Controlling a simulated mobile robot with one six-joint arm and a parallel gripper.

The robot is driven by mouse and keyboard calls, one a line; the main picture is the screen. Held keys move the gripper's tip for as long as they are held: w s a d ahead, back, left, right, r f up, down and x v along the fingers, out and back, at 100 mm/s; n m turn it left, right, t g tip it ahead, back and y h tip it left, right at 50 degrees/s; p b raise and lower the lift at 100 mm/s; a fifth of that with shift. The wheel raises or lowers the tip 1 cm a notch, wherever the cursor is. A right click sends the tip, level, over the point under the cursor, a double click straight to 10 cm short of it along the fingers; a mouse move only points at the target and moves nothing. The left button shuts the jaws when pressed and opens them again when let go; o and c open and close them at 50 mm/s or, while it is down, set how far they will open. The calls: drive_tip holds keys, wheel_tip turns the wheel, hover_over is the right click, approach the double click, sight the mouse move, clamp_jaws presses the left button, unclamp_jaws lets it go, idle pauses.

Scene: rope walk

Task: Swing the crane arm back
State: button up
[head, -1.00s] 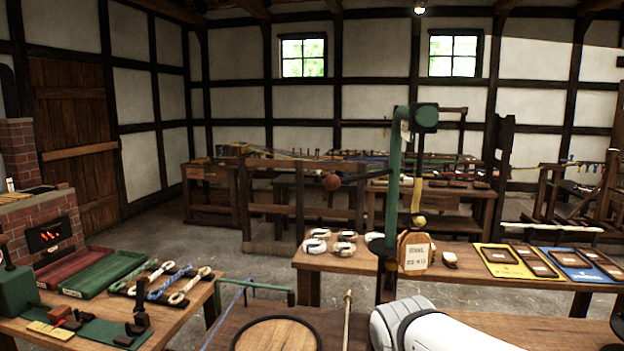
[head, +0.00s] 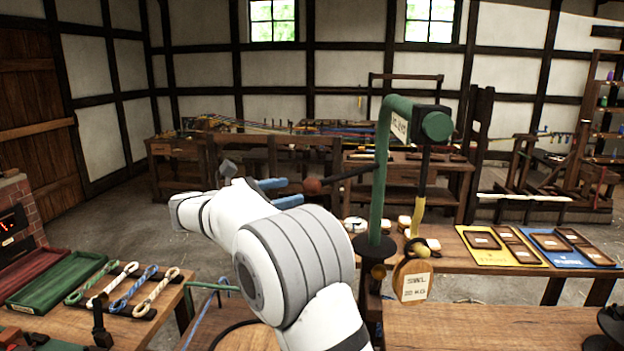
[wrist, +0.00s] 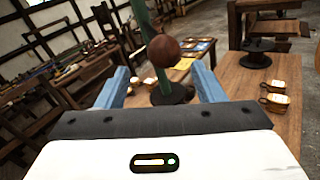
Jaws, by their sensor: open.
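The crane is a green post (head: 383,170) on a dark round base, with a short dark-capped head pointing toward me. A dark bar ends in a brown ball (head: 312,186) left of the post. My gripper (head: 280,191) is open and empty, with its blue fingers pointing at the ball from the left. In the wrist view the ball (wrist: 164,49) shows between and beyond the fingertips (wrist: 160,70); contact is not visible. The crane's base (wrist: 173,93) shows behind it.
Looped ropes (head: 130,290) lie on the left bench. Rope benches stand behind; open floor lies between.

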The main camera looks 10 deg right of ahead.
sight(304, 188)
drive_tip(key=x, duration=0.3)
drive_tip(key=p+x, duration=0.1)
drive_tip(key=x, duration=0.2)
drive_tip(key=shift+s+d+r, duration=0.15)
drive_tip(key=shift+r, duration=0.1)
drive_tip(key=shift+d, duration=0.6)
drive_tip(key=c, duration=1.3)
clamp_jaws()
